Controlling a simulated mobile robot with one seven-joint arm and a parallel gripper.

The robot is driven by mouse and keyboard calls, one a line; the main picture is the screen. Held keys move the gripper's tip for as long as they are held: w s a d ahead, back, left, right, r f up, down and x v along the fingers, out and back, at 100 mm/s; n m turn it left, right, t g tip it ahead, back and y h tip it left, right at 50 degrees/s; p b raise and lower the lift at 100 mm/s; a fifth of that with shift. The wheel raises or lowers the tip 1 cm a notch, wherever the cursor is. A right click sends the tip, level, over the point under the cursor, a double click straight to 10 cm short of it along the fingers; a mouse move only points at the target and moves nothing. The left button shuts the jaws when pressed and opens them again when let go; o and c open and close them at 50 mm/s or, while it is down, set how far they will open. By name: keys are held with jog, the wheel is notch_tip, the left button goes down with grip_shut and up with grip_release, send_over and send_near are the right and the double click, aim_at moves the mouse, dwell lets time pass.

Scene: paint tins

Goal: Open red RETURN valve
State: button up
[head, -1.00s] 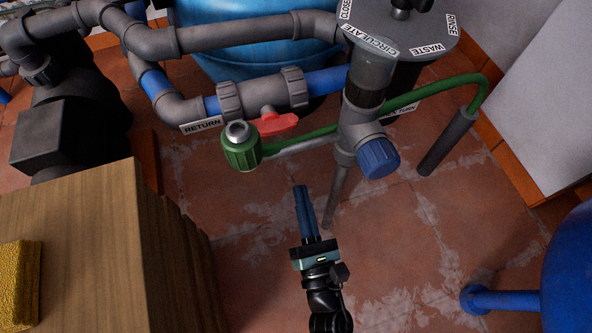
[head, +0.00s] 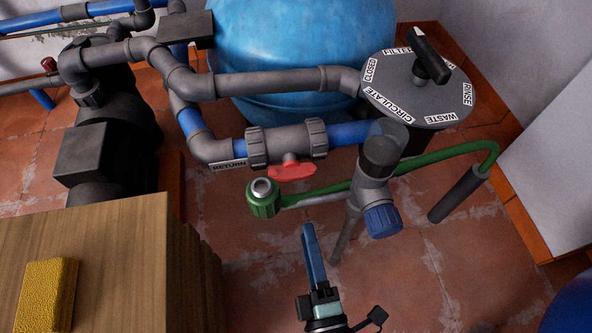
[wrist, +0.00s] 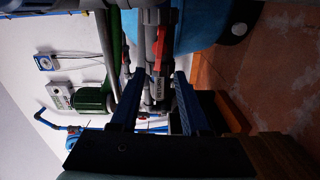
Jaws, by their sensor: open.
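The red RETURN valve handle (head: 291,171) sits under a grey valve body (head: 287,143) on the pipe, beside the RETURN label (head: 229,163). In the wrist view the red handle (wrist: 160,50) shows beyond the fingertips, near the label (wrist: 158,88). My gripper (head: 310,232) is below and slightly right of the handle in the head view, apart from it. In the wrist view its two blue fingers (wrist: 157,76) stand apart with nothing held between them. A green hose fitting (head: 263,199) lies just left of and below the handle.
A green hose (head: 425,163) and a blue-capped pipe fitting (head: 382,220) are close to the right of my gripper. A wooden cabinet (head: 120,240) with a yellow sponge (head: 47,295) stands at left. The multiport valve (head: 418,90) and blue tank (head: 285,40) are behind.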

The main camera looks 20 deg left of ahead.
aim_at(294, 179)
jog(key=b+x, duration=0.4)
jog(key=x, duration=0.9)
jog(key=shift+r+b, duration=0.1)
jog(key=shift+b, duration=0.2)
jog(key=shift+s, duration=0.1)
jog(key=shift+c, duration=0.3)
grip_shut()
